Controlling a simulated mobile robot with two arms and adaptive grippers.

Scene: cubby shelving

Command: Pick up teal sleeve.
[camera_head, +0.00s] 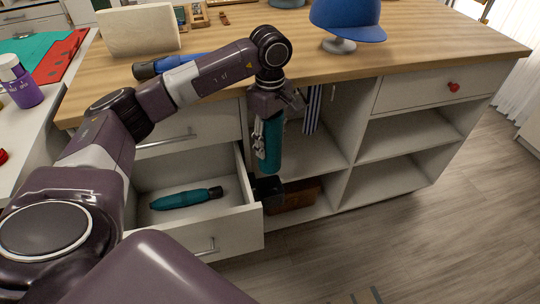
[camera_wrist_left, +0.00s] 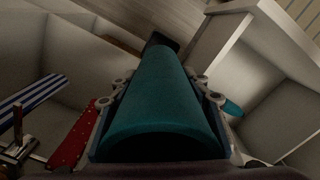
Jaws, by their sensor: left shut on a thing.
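A teal sleeve (camera_head: 272,150), a long rounded cylinder, hangs roughly upright in my left gripper (camera_head: 262,128), in front of the open cubbies and beside the open drawer. In the left wrist view the sleeve (camera_wrist_left: 162,95) runs between the fingers, which are shut on it, and its far end looks dark. A second teal item (camera_head: 182,199) with a dark end lies in the open drawer; part of a teal item (camera_wrist_left: 233,108) also shows in the left wrist view. My right gripper is not in view.
The open drawer (camera_head: 235,232) juts out left of the held sleeve. Striped cloth (camera_head: 311,110) hangs in the cubby. A blue cap (camera_head: 346,18) stands on the wooden top. The floor at right is clear.

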